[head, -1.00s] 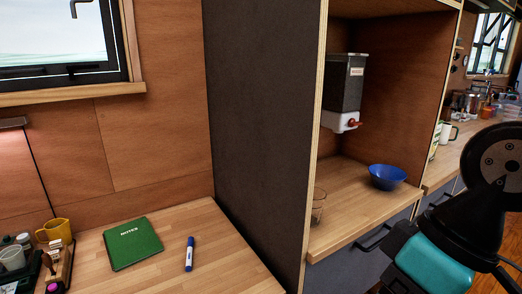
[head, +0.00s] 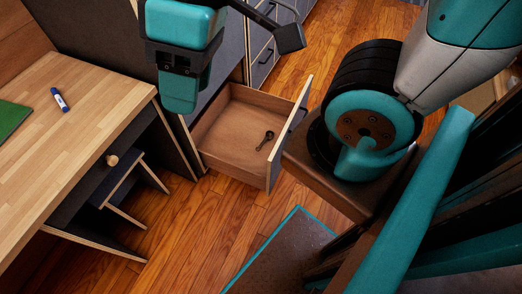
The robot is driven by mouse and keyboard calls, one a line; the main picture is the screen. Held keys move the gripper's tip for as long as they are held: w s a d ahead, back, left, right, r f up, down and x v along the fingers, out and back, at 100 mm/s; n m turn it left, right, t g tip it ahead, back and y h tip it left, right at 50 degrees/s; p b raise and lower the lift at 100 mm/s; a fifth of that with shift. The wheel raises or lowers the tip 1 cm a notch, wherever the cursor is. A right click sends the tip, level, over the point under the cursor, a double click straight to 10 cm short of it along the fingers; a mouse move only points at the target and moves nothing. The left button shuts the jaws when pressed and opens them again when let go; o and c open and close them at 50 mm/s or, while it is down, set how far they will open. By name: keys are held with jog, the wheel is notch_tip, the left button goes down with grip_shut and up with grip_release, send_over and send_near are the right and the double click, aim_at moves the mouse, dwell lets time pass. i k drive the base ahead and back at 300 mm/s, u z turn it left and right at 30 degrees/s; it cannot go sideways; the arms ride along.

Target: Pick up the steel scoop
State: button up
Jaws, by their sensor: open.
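The steel scoop (head: 266,138) shows as a small dark scoop lying in an open wooden drawer (head: 222,122), near its front right side. My gripper (head: 181,88) is at the top of the head view, above and left of the drawer. It is open, with no object visible in it. It is apart from the scoop, and its fingertips are not clearly separable from this angle.
The drawer front (head: 290,135) stands out over the wooden floor (head: 195,225). A desk (head: 85,125) with a blue marker (head: 60,99) and a green notebook (head: 10,118) is at left. A stool (head: 125,175) is partly under it. Floor between desk and drawer is clear.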

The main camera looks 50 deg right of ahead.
aim_at(269, 135)
jog(key=u, duration=0.3)
jog(key=k, duration=0.75)
jog(key=z, duration=0.45)
jog(key=i, duration=0.6)
jog(key=z, duration=0.8)
jog(key=i, duration=0.6)
jog(key=u, duration=0.05)
